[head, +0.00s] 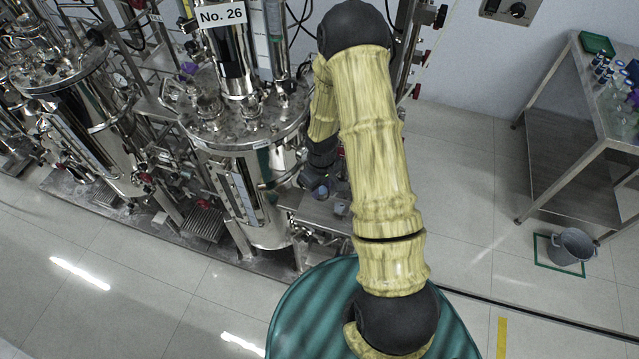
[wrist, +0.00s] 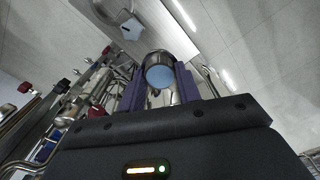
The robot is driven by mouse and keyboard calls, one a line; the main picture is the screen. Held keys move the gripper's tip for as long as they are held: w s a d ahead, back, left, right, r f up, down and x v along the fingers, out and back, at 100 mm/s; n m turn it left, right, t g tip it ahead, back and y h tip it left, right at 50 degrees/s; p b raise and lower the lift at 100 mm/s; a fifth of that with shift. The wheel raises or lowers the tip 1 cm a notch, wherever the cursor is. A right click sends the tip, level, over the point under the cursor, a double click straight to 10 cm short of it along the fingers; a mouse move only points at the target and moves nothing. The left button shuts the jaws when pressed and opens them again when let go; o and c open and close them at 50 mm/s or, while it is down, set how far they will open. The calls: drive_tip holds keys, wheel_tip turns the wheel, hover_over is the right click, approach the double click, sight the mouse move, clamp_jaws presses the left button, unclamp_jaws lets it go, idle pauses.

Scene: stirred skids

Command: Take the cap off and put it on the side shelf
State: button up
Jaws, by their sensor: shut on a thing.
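My gripper (wrist: 158,82) has its two purple fingers shut on the cap (wrist: 161,76), a short dark metallic cylinder with a light blue end face. In the head view my gripper (head: 316,182) hangs low at the right side of the steel tank (head: 235,185) marked No. 26, partly hidden by my arm. A small bluish spot there is too small to name surely. A pale metal plate (wrist: 165,32), seemingly the side shelf, lies beyond the cap in the wrist view. A light, many-sided fitting (wrist: 131,28) with a dark spot shows on it, apart from the cap.
Pipes and valves with red knobs (wrist: 27,87) crowd the left of the wrist view. Another steel tank (head: 85,130) stands at left in the head view. A steel table (head: 573,100) with bottles and a grey bucket (head: 572,246) stand at right. The floor between is clear.

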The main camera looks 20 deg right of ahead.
sight(322, 191)
drive_tip(key=shift+s+d, duration=0.1)
drive_tip(key=shift+s, duration=0.1)
wheel_tip(322, 191, down, 10)
drive_tip(key=b, duration=0.7)
drive_tip(key=shift+w+r, duration=0.15)
drive_tip(key=shift+r, duration=0.05)
drive_tip(key=shift+f+b, duration=0.5)
drive_tip(key=o, duration=1.2)
drive_tip(key=shift+c, duration=0.2)
drive_tip(key=shift+r, duration=0.1)
drive_tip(key=shift+r+p, duration=2.6)
drive_tip(key=shift+r, duration=0.85)
